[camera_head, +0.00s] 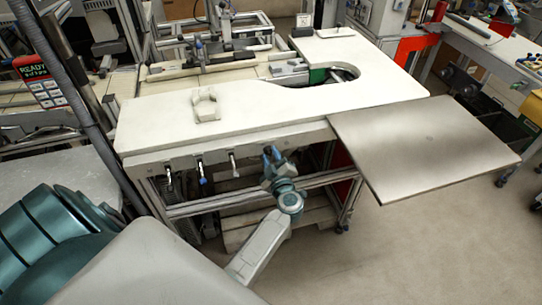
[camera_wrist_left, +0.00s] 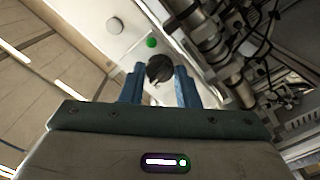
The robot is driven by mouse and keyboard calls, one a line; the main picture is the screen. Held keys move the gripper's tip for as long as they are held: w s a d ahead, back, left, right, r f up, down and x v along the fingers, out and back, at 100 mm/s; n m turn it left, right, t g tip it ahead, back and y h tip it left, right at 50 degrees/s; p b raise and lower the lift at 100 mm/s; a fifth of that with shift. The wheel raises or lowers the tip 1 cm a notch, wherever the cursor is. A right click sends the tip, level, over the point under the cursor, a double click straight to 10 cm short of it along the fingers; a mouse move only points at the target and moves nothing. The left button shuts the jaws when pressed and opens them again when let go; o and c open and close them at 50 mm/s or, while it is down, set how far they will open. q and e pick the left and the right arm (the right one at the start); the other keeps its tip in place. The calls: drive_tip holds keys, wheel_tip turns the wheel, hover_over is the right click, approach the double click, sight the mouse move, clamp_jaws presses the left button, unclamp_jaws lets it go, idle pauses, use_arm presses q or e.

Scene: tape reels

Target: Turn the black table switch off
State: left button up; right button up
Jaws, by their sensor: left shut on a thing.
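The black table switch (camera_wrist_left: 160,68) shows in the left wrist view as a dark round knob on a pale panel under the table edge. My left gripper (camera_wrist_left: 159,76) has its blue fingers on either side of the knob, shut on it. In the head view my left gripper (camera_head: 271,153) is at the front edge of the white table (camera_head: 300,105), and it hides the switch there. The knob's on or off position cannot be read. My right gripper is not in view.
A green button (camera_wrist_left: 151,43) and a pale round knob (camera_wrist_left: 114,25) sit on the panel near the switch. Handles (camera_head: 203,172) hang under the table's front edge to the left. A grey board (camera_head: 425,140) juts out at the right. The floor in front is clear.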

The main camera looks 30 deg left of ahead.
use_arm(q)
drive_tip(key=n, duration=0.3)
drive_tip(key=shift+n, duration=0.9)
drive_tip(key=o, duration=1)
drive_tip(key=shift+w, duration=0.1)
drive_tip(key=shift+c, duration=0.2)
